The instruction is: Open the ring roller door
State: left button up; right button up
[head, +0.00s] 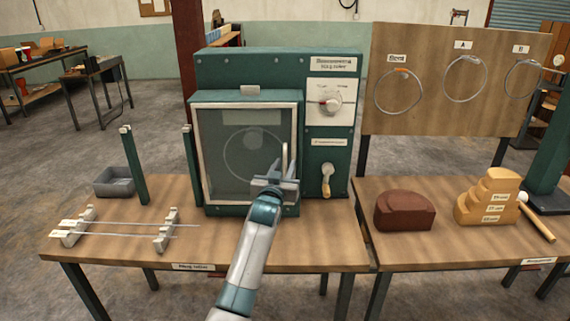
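The green ring roller (278,68) stands at the back of the left workbench. Its framed, see-through door (222,130) is on the left of its front and looks shut; a ring shape shows dimly behind the pane. A pale upright handle (285,160) is at the door's right side.
Right of the door are a dial (330,101) and a crank handle (326,180). Rods lie on a rack (165,232) at the bench's left, near a grey bin (115,182). The right bench holds a brown block (404,212) and a stepped wooden block (488,200).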

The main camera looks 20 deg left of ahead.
pick_arm(q)
jog(key=shift+w, duration=0.55)
grip_shut()
jog(key=shift+s, duration=0.1)
